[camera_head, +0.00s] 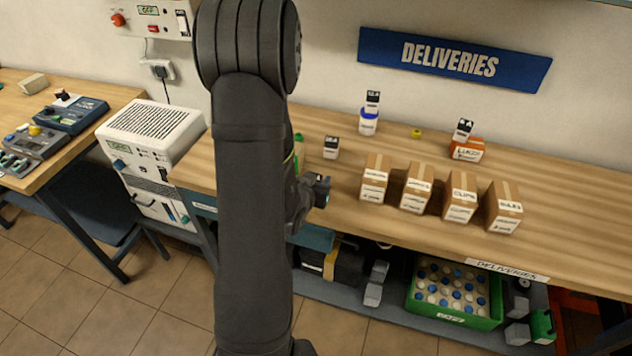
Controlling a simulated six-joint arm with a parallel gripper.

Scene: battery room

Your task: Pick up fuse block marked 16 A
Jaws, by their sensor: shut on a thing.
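My gripper (318,190) shows only in part, as a dark piece sticking out to the right of my arm at the front edge of the deliveries table. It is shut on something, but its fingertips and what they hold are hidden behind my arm. Three small white blocks with black marked tops are in view. One block (331,148) stands on the table just right of my arm. Another block (373,99) sits on a blue-lidded jar. A third block (463,129) sits tilted on an orange box. I cannot read their markings surely, so I cannot tell which is 16 A.
Several labelled cardboard boxes (415,188) stand in a row on the table (560,190). The jar (368,124), a yellow piece (416,133) and the orange box (468,151) stand behind them. A green crate of capped bottles (455,318) is on the shelf below.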

